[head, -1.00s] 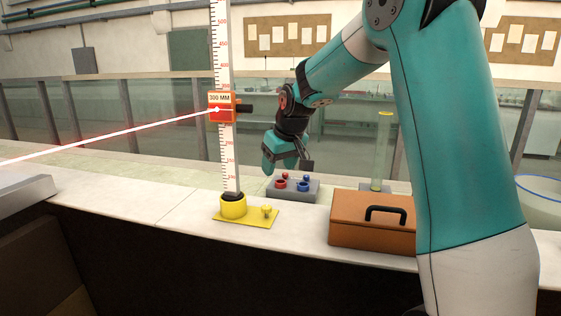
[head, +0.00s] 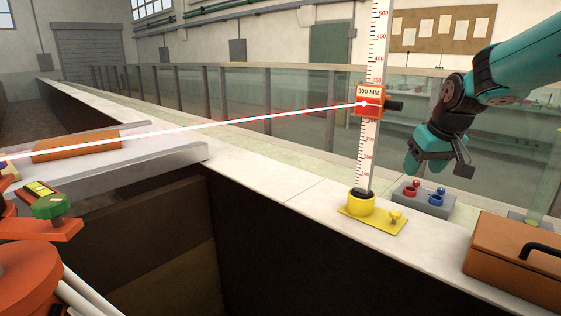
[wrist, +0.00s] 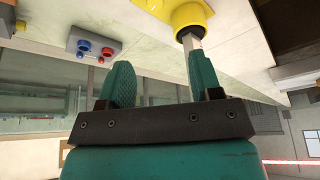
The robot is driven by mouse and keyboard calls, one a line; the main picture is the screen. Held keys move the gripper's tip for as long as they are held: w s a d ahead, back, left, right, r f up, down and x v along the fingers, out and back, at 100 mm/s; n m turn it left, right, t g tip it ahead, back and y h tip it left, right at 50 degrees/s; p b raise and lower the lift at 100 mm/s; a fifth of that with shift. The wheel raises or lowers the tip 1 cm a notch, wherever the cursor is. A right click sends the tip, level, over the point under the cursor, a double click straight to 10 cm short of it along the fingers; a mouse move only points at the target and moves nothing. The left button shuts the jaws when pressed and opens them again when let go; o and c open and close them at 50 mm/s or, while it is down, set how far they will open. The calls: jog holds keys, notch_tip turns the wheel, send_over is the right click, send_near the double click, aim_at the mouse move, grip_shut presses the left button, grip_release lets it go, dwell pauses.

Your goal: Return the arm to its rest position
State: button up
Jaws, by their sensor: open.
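My gripper (head: 425,163) hangs at the right in the head view, above the white ledge and just right of the measuring staff. In the wrist view my gripper (wrist: 165,85) shows two teal fingers apart with nothing held between them. The upright measuring staff (head: 379,45) stands in a yellow base (head: 361,203). It carries an orange slider (head: 369,100) marked 300 MM, with a red beam meeting it. The yellow base (wrist: 190,15) and part of the staff also show in the wrist view, beyond the fingers.
A grey block with red and blue knobs (head: 423,201) sits below my gripper. A brown case (head: 512,265) is at the lower right. Glass panels (head: 240,95) run behind the ledge (head: 270,180). An orange device with a green knob (head: 52,206) stands at lower left.

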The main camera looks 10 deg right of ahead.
jog(key=s+a+n+g+y, duration=0.1)
jog(key=s+a+n, duration=0.1)
jog(key=s+a, duration=0.55)
jog(key=s+a+n+g+y, duration=0.15)
jog(key=s+a, duration=0.35)
jog(key=a, duration=0.5)
jog(key=s+a+f+n+g+y, duration=0.1)
jog(key=s+a, duration=0.3)
jog(key=s, duration=0.4)
jog(key=s+a+f+n+g, duration=0.1)
jog(key=s+a, duration=0.3)
jog(key=s, duration=0.5)
jog(key=shift+a+f+n+y, duration=0.2)
jog(key=shift+f+n+y, duration=0.2)
jog(key=shift+n, duration=0.35)
